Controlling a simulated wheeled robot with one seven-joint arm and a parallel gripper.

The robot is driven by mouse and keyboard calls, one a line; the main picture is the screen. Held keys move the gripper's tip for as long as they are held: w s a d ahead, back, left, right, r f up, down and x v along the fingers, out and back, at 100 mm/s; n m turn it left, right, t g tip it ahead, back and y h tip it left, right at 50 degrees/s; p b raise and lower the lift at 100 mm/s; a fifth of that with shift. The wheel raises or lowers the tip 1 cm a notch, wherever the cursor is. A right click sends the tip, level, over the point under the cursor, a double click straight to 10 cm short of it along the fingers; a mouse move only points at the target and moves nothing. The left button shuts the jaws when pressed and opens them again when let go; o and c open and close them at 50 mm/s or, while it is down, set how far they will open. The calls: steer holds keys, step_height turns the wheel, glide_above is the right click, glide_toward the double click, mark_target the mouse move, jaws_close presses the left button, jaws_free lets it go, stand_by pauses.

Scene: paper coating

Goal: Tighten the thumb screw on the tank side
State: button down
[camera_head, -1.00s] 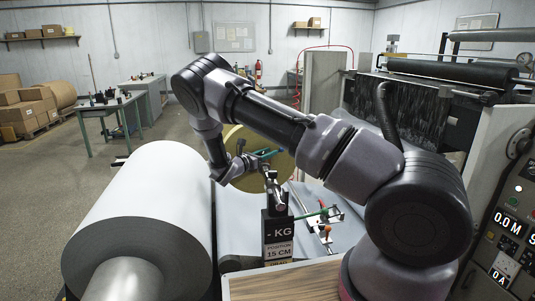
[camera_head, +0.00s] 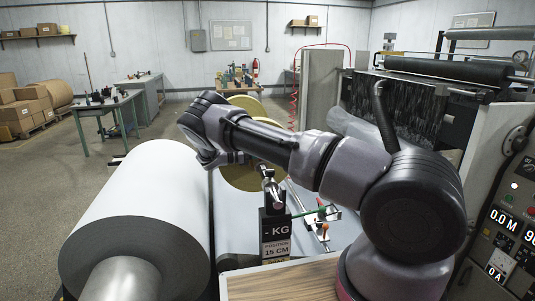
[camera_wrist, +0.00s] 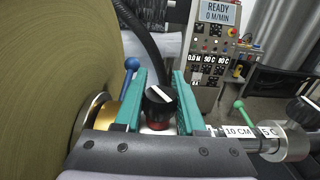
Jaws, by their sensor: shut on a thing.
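In the wrist view a thumb screw (camera_wrist: 158,106), a black knob with a white line on top and red at its base, sits between the green fingers of my gripper (camera_wrist: 157,88). My gripper is shut on it, one finger at each side. In the head view my arm hides my gripper and the held thumb screw.
A brown roll (camera_wrist: 50,70) fills the wrist view's left, close to my gripper. A rod with labels (camera_wrist: 240,131) runs right.

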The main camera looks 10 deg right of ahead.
stand_by(0.4)
steer(key=c, duration=0.8)
jaws_free()
steer(key=shift+o, duration=0.2)
steer(key=a, duration=1.1)
steer(key=shift+w, duration=0.15)
